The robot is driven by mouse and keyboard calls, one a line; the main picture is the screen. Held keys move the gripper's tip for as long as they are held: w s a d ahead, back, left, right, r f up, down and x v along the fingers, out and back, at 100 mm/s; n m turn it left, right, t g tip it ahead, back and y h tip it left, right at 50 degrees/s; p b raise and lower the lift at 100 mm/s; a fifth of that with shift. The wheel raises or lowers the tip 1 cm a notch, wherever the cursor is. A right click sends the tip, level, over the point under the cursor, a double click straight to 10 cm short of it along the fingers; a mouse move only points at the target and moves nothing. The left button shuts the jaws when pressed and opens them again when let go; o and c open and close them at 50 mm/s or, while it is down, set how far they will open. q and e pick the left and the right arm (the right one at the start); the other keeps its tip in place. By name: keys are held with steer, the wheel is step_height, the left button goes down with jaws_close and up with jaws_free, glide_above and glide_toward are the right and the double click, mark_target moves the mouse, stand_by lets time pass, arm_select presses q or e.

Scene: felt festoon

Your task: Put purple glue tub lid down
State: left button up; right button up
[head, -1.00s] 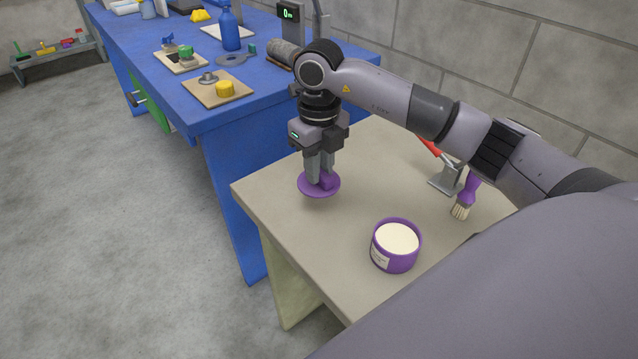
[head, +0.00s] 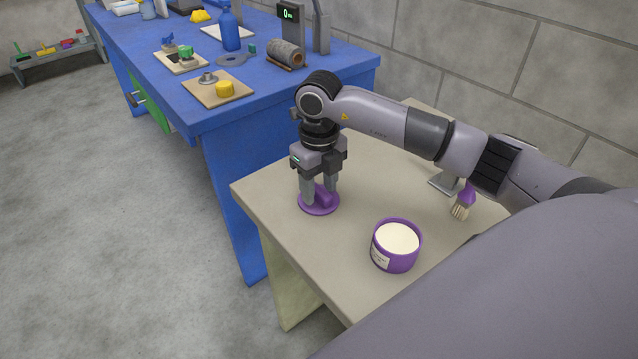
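The purple glue tub lid (head: 318,208) lies flat on the beige table near its left corner, knob up. My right gripper (head: 320,198) points straight down over it. Its two fingers stand apart on either side of the lid's knob, with a gap showing, so it is open. The purple glue tub (head: 397,246) stands upright and uncovered to the right and nearer, full of cream-white glue. My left gripper is not in view.
A purple-handled brush (head: 463,202) leans at a grey metal holder (head: 444,183) on the right of the beige table (head: 270,187). A blue workbench (head: 290,90) with several items stands behind. The table between lid and tub is clear.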

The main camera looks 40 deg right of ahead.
mark_target(319, 190)
steer(key=shift+r, duration=0.1)
steer(key=shift+r, duration=0.25)
step_height(319, 190, up, 12)
steer(key=shift+f, duration=0.15)
steer(key=shift+s, duration=0.1)
stand_by(0.5)
